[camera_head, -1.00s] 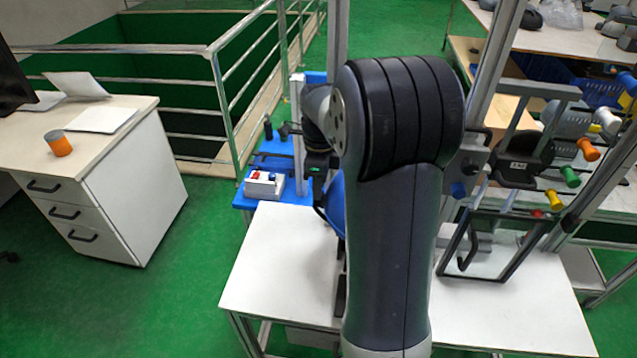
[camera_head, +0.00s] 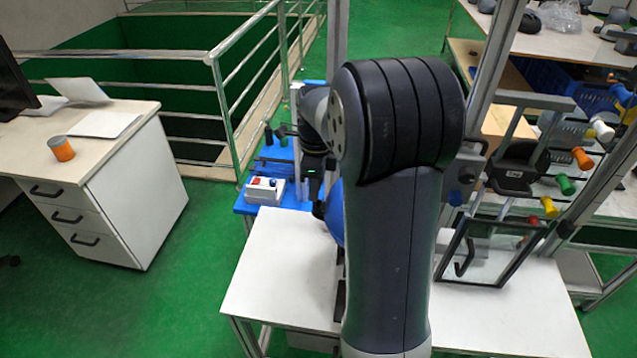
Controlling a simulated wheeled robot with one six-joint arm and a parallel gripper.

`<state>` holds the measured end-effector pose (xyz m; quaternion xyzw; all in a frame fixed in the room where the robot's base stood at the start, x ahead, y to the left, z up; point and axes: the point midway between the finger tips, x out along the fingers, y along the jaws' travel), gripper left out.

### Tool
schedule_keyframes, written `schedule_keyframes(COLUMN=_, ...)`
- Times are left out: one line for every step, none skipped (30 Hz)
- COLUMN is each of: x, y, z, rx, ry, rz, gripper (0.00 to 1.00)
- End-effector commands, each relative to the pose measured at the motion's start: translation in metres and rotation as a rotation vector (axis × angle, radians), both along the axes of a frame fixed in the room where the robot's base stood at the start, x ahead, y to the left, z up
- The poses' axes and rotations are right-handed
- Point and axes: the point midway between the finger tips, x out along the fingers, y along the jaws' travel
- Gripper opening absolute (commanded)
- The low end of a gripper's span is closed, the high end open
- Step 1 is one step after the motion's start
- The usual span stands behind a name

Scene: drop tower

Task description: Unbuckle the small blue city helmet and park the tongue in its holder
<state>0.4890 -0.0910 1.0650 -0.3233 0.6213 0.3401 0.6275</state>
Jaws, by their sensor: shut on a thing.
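The small blue helmet (camera_head: 335,212) stands on the white table. Only a blue sliver of its left side shows, since my arm hides the rest. My gripper (camera_head: 319,209) points down at the helmet's left edge, partly behind my arm. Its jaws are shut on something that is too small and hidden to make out. The buckle, the strap, the tongue and the tongue's holder cannot be made out.
The white table (camera_head: 275,275) is bare at front left. A blue bench (camera_head: 243,205) behind it carries a white box with a red button (camera_head: 264,190). At right stand a black-framed panel (camera_head: 490,250) and metal posts with coloured knobs (camera_head: 565,184).

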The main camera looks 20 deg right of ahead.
Motion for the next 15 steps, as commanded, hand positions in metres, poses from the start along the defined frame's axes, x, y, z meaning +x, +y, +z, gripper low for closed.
schedule_keyframes(x=-0.001, y=0.005, z=-0.003, rx=0.000, ry=0.000, rz=0.003, gripper=0.12)
schedule_keyframes(x=-0.001, y=0.007, z=-0.004, rx=-0.001, ry=-0.001, rz=0.002, gripper=0.12)
schedule_keyframes(x=-0.002, y=0.010, z=-0.005, rx=-0.001, ry=-0.001, rz=0.002, gripper=0.12)
schedule_keyframes(x=-0.002, y=0.012, z=-0.006, rx=-0.001, ry=-0.001, rz=0.002, gripper=0.12)
schedule_keyframes(x=-0.003, y=0.014, z=-0.007, rx=-0.001, ry=-0.001, rz=0.002, gripper=0.12)
schedule_keyframes(x=-0.003, y=0.017, z=-0.008, rx=-0.001, ry=-0.001, rz=0.002, gripper=0.12)
schedule_keyframes(x=-0.004, y=0.019, z=-0.009, rx=-0.001, ry=-0.001, rz=0.003, gripper=0.12)
schedule_keyframes(x=-0.004, y=0.022, z=-0.010, rx=-0.001, ry=-0.001, rz=0.002, gripper=0.12)
schedule_keyframes(x=-0.004, y=0.025, z=-0.011, rx=0.000, ry=-0.001, rz=0.002, gripper=0.12)
schedule_keyframes(x=-0.005, y=0.027, z=-0.012, rx=0.000, ry=-0.001, rz=0.002, gripper=0.12)
schedule_keyframes(x=-0.005, y=0.029, z=-0.013, rx=0.000, ry=-0.001, rz=0.002, gripper=0.12)
schedule_keyframes(x=-0.006, y=0.032, z=-0.014, rx=-0.001, ry=-0.001, rz=0.003, gripper=0.12)
schedule_keyframes(x=-0.006, y=0.034, z=-0.015, rx=-0.001, ry=-0.001, rz=0.003, gripper=0.12)
schedule_keyframes(x=-0.007, y=0.036, z=-0.016, rx=0.000, ry=0.000, rz=0.002, gripper=0.12)
schedule_keyframes(x=-0.007, y=0.039, z=-0.017, rx=0.000, ry=0.000, rz=0.001, gripper=0.12)
